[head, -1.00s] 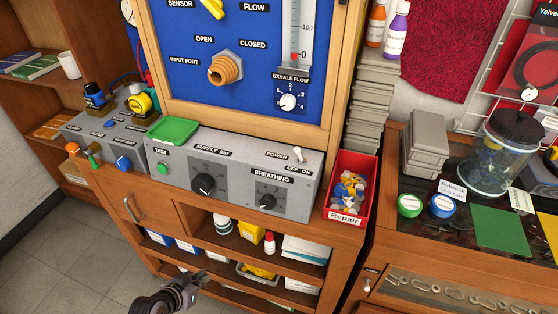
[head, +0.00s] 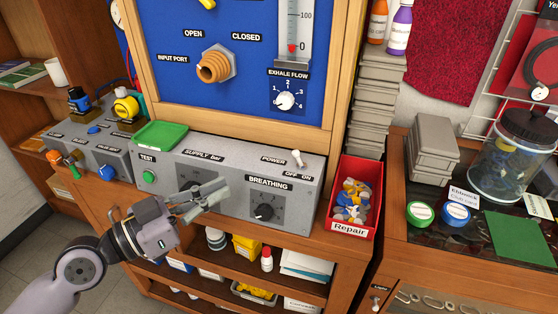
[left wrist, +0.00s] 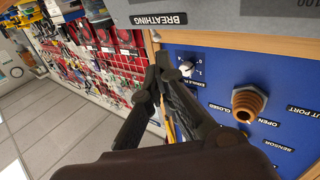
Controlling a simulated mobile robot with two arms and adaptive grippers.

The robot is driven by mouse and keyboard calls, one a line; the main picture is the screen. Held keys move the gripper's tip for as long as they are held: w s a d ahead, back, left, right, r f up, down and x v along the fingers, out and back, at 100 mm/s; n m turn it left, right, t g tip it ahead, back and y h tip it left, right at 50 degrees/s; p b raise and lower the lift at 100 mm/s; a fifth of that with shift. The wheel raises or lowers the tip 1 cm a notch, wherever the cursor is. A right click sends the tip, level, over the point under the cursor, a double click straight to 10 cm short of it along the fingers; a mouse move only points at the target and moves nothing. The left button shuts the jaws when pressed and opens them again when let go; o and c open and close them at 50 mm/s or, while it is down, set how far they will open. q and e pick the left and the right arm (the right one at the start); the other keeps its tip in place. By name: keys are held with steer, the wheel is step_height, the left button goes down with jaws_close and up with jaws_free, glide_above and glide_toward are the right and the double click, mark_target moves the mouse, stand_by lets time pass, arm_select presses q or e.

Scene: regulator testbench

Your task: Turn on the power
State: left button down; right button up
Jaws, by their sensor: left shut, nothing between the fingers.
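The power switch (head: 297,158) is a small white toggle on top of the grey control box (head: 225,207), at its right end beside the POWER and OFF/ON labels. In the head view its lever leans toward the upper left, on the OFF side of the labels. My left gripper (head: 222,192) is in front of the box, to the left of and lower than the switch, apart from it. It is shut and empty, and it hides the supply knob. In the left wrist view its fingers (left wrist: 160,75) meet at the tips. My right gripper is not in view.
A green tray (head: 161,135) sits on the box's left end. A red Repair bin (head: 354,200) stands close to the box's right end. The blue panel (head: 190,66) rises behind.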

mark_target(280, 171)
arm_select(q)
steer(key=shift+s+r, duration=0.1)
steer(key=shift+r, duration=0.1)
steer(key=p+x, duration=0.2)
steer(key=x, duration=0.2)
steer(key=p+x, duration=0.2)
steer(key=x, duration=0.2)
steer(key=p+x, duration=0.3)
steer(key=x, duration=0.1)
steer(key=shift+d+r, duration=0.25)
steer(key=shift+r, duration=0.05)
steer(key=shift+w+d+f, duration=0.15)
steer(key=shift+w+d, duration=0.4)
steer(key=shift+w, duration=0.1)
steer(key=shift+d+r+m+p, duration=0.1)
steer(key=shift+r+m+p, duration=0.1)
steer(key=shift+m+p, duration=0.35)
steer(key=shift+p, duration=0.35)
